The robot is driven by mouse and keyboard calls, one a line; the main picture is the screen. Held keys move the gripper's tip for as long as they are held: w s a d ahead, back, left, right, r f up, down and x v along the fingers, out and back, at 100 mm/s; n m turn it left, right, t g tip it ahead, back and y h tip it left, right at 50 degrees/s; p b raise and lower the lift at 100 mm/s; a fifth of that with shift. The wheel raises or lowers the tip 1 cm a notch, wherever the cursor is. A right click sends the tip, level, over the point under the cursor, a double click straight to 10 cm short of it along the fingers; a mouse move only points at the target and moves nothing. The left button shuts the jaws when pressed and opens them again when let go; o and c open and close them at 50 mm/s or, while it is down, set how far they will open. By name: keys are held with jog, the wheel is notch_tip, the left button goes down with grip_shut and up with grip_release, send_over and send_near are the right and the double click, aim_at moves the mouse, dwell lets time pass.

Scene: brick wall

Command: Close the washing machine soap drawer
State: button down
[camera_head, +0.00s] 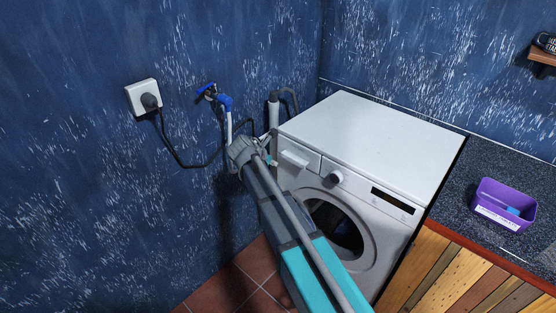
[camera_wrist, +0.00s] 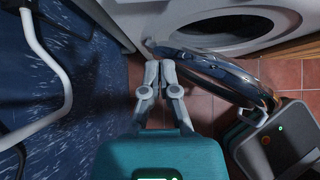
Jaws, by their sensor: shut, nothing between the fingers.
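The white washing machine (camera_head: 375,140) stands in the corner. Its soap drawer (camera_head: 294,159) is at the upper left of the front panel; its front seems to stand out a little, but how far is hard to tell. My gripper (camera_wrist: 160,66) is shut and empty in the wrist view, pointing down past the machine's front, with floor tiles beyond it. In the head view my arm reaches up to just left of the drawer, and the fingers are mostly hidden there. The drawer does not show clearly in the wrist view.
The round machine door (camera_wrist: 225,75) hangs open near my fingers. The blue wall (camera_head: 80,200) is close on the left, with a socket (camera_head: 142,98), a cable and a tap (camera_head: 222,100). A purple box (camera_head: 503,204) sits on the dark counter (camera_head: 460,190).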

jog(key=shift+p+v, duration=0.7)
jog(key=shift+v, duration=0.65)
jog(key=shift+s+d, duration=0.1)
jog(key=s+d+f+m+g+y, duration=0.3)
jog(key=s+d+m+g, duration=0.1)
jog(key=s+d+m, duration=0.85)
jog(key=s+d+f+m+g+y, duration=0.25)
jog(key=s+d+m, duration=0.65)
jog(key=d+m, duration=0.65)
notch_tip(320, 180, up, 13)
jog(key=p, duration=1.3)
jog(key=shift+a+m+g, duration=0.3)
jog(key=shift+g, duration=0.05)
jog(key=shift+r, duration=0.1)
